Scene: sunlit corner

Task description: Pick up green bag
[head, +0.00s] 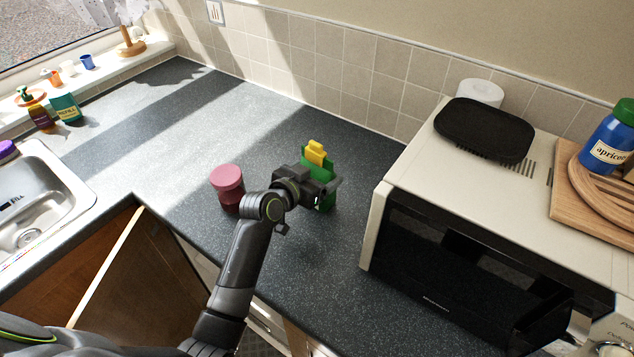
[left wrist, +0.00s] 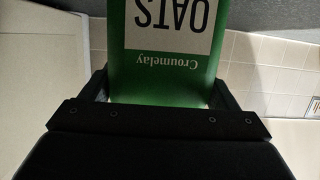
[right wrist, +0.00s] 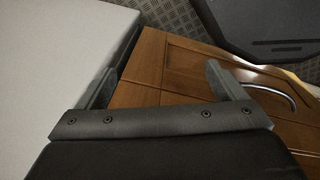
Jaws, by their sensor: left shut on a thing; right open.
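The green bag (head: 326,171) stands on the dark worktop, left of the microwave, with a yellow top.
A jar with a pink lid (head: 228,186) stands on the worktop left of the bag. The microwave (head: 400,215) is close on the right, with a black tray (head: 484,128) on top. The sink (head: 45,200) is at far left. The worktop behind the jar is clear.

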